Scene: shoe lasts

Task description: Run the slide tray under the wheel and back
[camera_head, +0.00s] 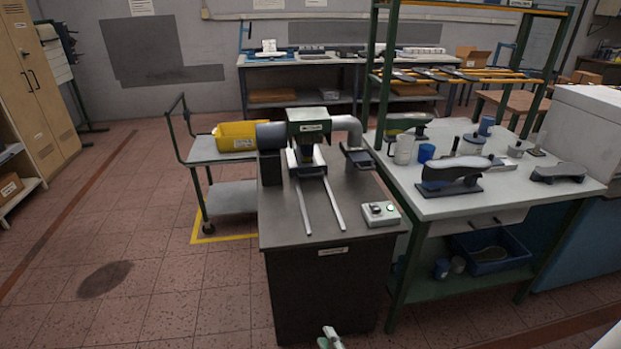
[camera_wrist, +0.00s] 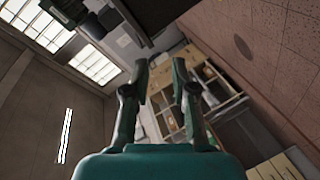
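A grinding machine with a green hood (camera_head: 309,127) stands on a dark cabinet (camera_head: 295,225). Two pale slide rails (camera_head: 319,200) run from under the hood toward the cabinet's front. The wheel is hidden by the hood. My gripper (camera_head: 329,338) shows at the bottom edge, in front of the cabinet and away from the rails. In the wrist view its green fingers (camera_wrist: 166,75) stand apart with nothing between them.
A control box (camera_head: 380,213) sits at the cabinet's right front corner. A workbench (camera_head: 453,204) with a dark shoe last (camera_head: 452,173) and cups stands to the right. A trolley with a yellow bin (camera_head: 236,136) is to the left. The floor at left is clear.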

